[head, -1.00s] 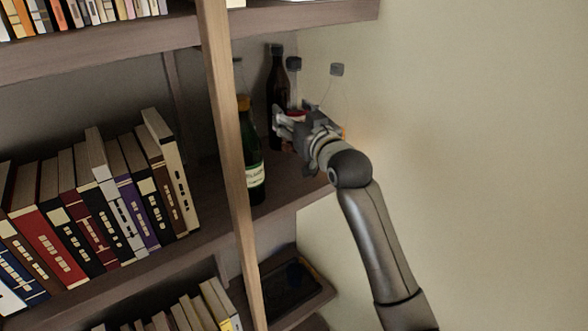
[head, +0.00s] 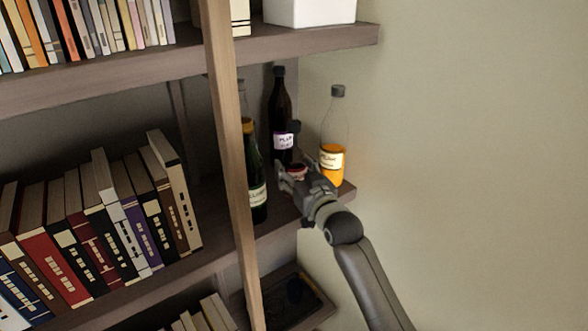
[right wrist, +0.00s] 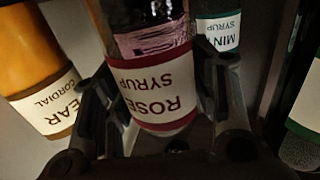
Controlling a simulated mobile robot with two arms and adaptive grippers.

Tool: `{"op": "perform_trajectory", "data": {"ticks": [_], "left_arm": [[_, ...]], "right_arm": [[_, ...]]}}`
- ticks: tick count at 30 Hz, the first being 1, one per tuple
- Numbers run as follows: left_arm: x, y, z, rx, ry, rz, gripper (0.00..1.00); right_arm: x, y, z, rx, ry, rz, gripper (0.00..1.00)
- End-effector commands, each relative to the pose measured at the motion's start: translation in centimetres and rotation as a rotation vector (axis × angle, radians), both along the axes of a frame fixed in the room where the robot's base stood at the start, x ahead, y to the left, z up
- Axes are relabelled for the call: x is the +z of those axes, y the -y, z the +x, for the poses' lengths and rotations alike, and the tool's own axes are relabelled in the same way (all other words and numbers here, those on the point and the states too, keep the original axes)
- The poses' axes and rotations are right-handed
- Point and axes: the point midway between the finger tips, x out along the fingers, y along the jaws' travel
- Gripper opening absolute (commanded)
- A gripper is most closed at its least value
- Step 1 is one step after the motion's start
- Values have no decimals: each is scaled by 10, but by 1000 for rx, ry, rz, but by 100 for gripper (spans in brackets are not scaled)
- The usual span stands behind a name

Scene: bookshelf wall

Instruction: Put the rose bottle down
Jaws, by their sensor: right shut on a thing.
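The rose bottle (right wrist: 155,85) fills the middle of the right wrist view, with a white, red-edged "ROSE SYRUP" label upside down in the picture. My right gripper (right wrist: 160,90) is shut on it, a finger at each side. In the head view my right gripper (head: 296,178) is over the shelf's right end. The rose bottle shows there as a dark cap and a bit of red and white label (head: 297,171). It looks about upright. Its base is hidden, so I cannot tell whether it touches the shelf (head: 280,222). My left gripper is out of view.
A dark plum bottle (head: 280,105) stands behind, an orange pear cordial bottle (head: 332,162) to the right, and a green bottle (head: 256,165) to the left by the wooden upright (head: 230,120). A mint syrup bottle (right wrist: 219,30) is close in the right wrist view. Books (head: 110,220) fill the left.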

Motion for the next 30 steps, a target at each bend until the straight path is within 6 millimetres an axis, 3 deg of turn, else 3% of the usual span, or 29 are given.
{"op": "perform_trajectory", "data": {"ticks": [1,2,6,20,30], "left_arm": [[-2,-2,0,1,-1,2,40],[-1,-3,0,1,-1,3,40],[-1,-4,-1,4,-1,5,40],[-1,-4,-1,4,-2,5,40],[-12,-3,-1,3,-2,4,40]], "right_arm": [[-1,0,0,0,3,1,14],[-2,0,0,0,-1,0,57],[-2,0,0,0,-2,-1,75],[0,2,-4,0,0,0,75],[-1,22,-48,0,1,0,75]]}}
